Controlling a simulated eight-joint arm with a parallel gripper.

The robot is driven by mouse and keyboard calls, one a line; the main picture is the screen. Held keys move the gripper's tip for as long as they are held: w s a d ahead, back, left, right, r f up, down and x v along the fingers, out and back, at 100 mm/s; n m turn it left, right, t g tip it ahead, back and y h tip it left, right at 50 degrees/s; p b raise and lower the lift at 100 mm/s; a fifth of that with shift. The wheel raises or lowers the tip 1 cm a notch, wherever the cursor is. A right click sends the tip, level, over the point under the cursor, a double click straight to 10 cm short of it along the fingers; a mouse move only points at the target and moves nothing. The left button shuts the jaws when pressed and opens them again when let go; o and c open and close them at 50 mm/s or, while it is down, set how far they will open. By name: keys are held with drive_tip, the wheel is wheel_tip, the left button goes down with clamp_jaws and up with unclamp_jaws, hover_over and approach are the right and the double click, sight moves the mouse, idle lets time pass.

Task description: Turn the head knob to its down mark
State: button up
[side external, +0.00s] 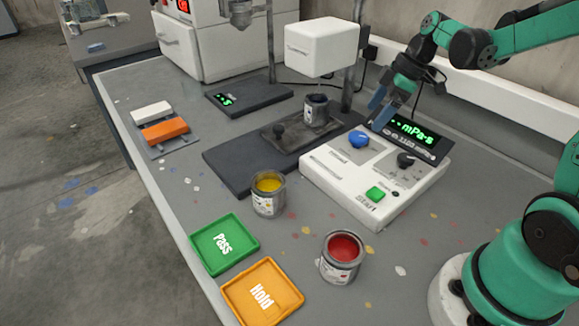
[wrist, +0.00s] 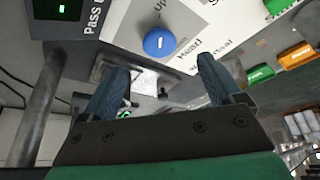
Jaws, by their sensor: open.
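The head knob is a blue round knob (side external: 359,139) on the left part of the white control box (side external: 335,176). In the wrist view the blue knob (wrist: 158,41) has lettering "Head" beside it and "Up" near the top edge. Its short white line runs roughly up the picture, toward "Up". A down mark cannot be made out. My gripper (side external: 381,104) is above the back of the box near the display, apart from the knob. In the wrist view my gripper (wrist: 160,85) is open and empty, with the knob beyond the fingertips.
A white head unit (side external: 320,47) stands behind. Yellow (side external: 268,194) and red (side external: 341,258) paint cans stand in front, with green (side external: 225,244) and orange (side external: 261,294) trays nearby.

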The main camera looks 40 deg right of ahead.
sight(359, 136)
drive_tip(key=shift+x, duration=2.75)
drive_tip(key=c, duration=1.3)
